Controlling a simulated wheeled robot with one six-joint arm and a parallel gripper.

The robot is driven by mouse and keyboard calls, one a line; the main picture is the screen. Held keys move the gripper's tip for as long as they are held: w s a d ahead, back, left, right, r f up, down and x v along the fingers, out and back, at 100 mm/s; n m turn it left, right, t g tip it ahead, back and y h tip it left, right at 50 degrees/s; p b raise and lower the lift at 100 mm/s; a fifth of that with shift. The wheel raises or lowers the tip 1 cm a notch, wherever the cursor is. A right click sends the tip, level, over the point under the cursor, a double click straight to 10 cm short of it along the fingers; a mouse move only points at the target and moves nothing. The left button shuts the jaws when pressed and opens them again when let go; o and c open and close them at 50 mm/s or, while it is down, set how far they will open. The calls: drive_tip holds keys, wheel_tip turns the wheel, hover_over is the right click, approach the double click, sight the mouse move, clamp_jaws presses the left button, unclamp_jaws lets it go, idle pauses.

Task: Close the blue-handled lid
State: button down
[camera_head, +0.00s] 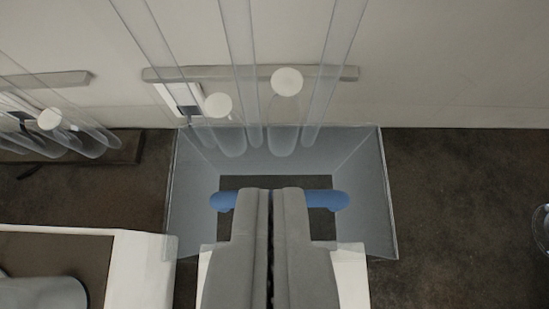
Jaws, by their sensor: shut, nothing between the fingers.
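The blue handle (327,200) of the lid is a horizontal bar that shows on both sides of my gripper. The lid (358,180) looks like a clear, box-like cover with sloping see-through walls. My gripper (271,195) is shut, its two grey fingers side by side with only a thin dark line between them. The fingertips overlap the middle of the handle in the picture and hide that part. I cannot tell whether they touch it.
Clear tubes (240,70) with round white caps (287,81) stand behind the lid, near a pale wall rail (190,74). A white-edged unit (140,268) is at lower left. A glass item (541,228) is at the right edge. Dark counter (460,190) at right is mostly clear.

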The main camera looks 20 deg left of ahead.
hover_over(272, 164)
wheel_tip(272, 164, down, 6)
drive_tip(key=shift+f, duration=0.2)
drive_tip(key=shift+s+d+f, duration=0.1)
drive_tip(key=shift+s+d, duration=0.1)
drive_tip(key=shift+s, duration=0.35)
drive_tip(key=shift+s+d+f, duration=0.15)
drive_tip(key=shift+s+d, duration=0.1)
drive_tip(key=shift+s, duration=0.3)
drive_tip(key=shift+s+d+f, duration=0.1)
drive_tip(key=shift+s+d, duration=0.1)
drive_tip(key=shift+s, duration=0.35)
drive_tip(key=shift+s, duration=0.1)
